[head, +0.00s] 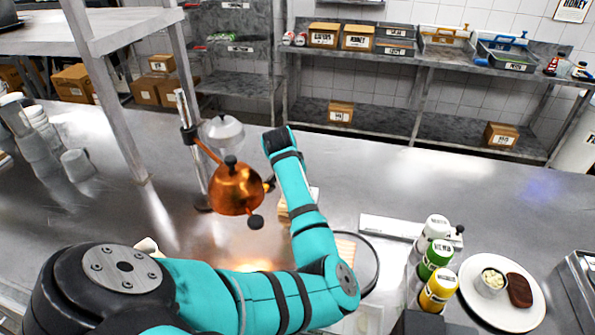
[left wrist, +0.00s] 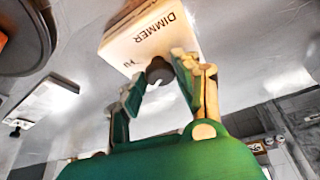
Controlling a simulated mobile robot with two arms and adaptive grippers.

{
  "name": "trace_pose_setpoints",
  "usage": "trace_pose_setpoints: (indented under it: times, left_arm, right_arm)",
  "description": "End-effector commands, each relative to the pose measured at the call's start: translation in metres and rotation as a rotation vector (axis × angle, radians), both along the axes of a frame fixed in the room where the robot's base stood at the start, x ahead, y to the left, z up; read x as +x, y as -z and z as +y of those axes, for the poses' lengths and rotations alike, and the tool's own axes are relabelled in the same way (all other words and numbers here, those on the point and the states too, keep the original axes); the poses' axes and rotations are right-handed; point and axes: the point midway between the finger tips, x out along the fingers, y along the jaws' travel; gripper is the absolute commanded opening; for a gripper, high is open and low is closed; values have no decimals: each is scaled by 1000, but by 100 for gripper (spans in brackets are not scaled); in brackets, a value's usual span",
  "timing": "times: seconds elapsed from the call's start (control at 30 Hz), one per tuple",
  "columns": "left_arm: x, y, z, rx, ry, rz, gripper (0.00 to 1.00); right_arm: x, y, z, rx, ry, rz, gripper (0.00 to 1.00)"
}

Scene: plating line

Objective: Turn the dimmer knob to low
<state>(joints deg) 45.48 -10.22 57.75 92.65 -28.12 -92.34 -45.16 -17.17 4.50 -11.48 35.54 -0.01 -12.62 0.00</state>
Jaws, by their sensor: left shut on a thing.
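In the left wrist view, the dimmer (left wrist: 147,36) is a white box with a tan side, marked DIMMER, with a small, partly legible mark near the knob. Its dark round knob (left wrist: 158,69) sits at the box's near edge. My left gripper (left wrist: 157,77) has its two fingers either side of the knob and is shut on it. A pale streak shows just below the knob; I cannot tell what it is. In the head view, my teal left arm hides most of that area, and the knob and fingertips are not clearly visible. My right gripper is in neither view.
A copper heat lamp (head: 236,190) on a metal stand is close beside my left arm. Labelled bottles (head: 437,258) and a white plate (head: 475,300) with food stand at right. Cups (head: 77,165) stand at left. The back right counter is clear.

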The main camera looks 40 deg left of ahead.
Motion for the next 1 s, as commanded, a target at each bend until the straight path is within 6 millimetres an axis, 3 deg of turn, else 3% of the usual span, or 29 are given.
trace_pose_setpoints:
  times: [0.03, 0.2, 0.53, 1.0]
  left_arm:
    - [0, -1, 1, 3, -1, -2, 36]
    - [0, -1, 0, 1, -1, -2, 55]
    - [0, -6, 1, 2, -2, -2, 55]
    - [0, -87, 1, 3, -2, -2, 55]
  right_arm:
    - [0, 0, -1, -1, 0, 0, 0]
    - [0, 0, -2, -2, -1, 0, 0]
    - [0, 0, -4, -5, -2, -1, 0]
    - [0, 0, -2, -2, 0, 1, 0]
